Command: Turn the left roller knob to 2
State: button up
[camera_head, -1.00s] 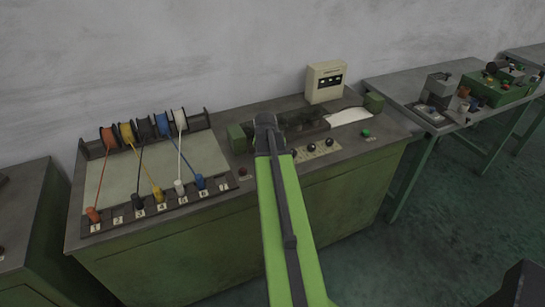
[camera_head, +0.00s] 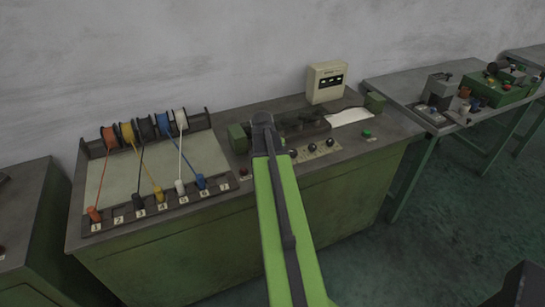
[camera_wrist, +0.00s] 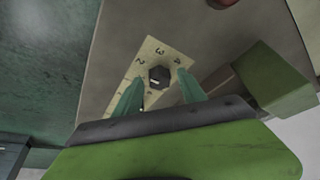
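A dark six-sided knob (camera_wrist: 159,76) sits on a cream dial plate (camera_wrist: 153,50) in the wrist view. The numbers 2, 3 and 4 show around it, and a small pale mark is on its near side. My gripper (camera_wrist: 161,73) is open, with one green finger on each side of the knob. I cannot tell whether either finger touches it. In the head view my gripper (camera_head: 262,130) is over the machine top and hides this knob.
In the head view several dark knobs (camera_head: 312,148) lie right of my arm.

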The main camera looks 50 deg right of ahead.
jog(key=shift+r, duration=0.1)
jog(key=p+v, duration=1.6)
jog(key=v, duration=0.1)
jog(key=shift+a, duration=0.15)
